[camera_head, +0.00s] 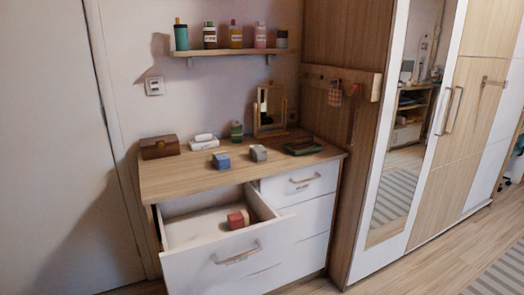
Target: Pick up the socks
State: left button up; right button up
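A small blue and grey folded bundle (221,161), which looks like a folded pair of socks, lies on the dresser top near its front edge. A similar grey bundle (258,153) lies to its right. A red bundle (238,219) of the same kind lies inside the open top left drawer (193,232). They are too small to tell for sure that they are socks. Neither of my grippers is in view.
The dresser top (180,181) also bears a brown box (159,147), white rolls (204,141), a green bottle (236,131), a mirror (270,109) and dark green folded cloth (303,147). The open drawer juts out in front. A wardrobe (450,130) stands to the right.

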aim_at(258, 152)
jog(key=i+l, duration=0.25)
jog(key=i+l+u, duration=0.1)
jog(key=i+l, duration=0.15)
jog(key=l, duration=0.15)
jog(key=i+l+u, duration=0.1)
jog(key=i+l, duration=0.15)
jog(key=l, duration=0.15)
jog(key=i+l, duration=0.2)
jog(key=l, duration=0.15)
jog(key=i+l+u, duration=0.1)
jog(key=i+l, duration=0.15)
jog(key=l, duration=0.15)
jog(key=i+l, duration=0.2)
jog(key=l, duration=0.15)
jog(key=i+u, duration=0.05)
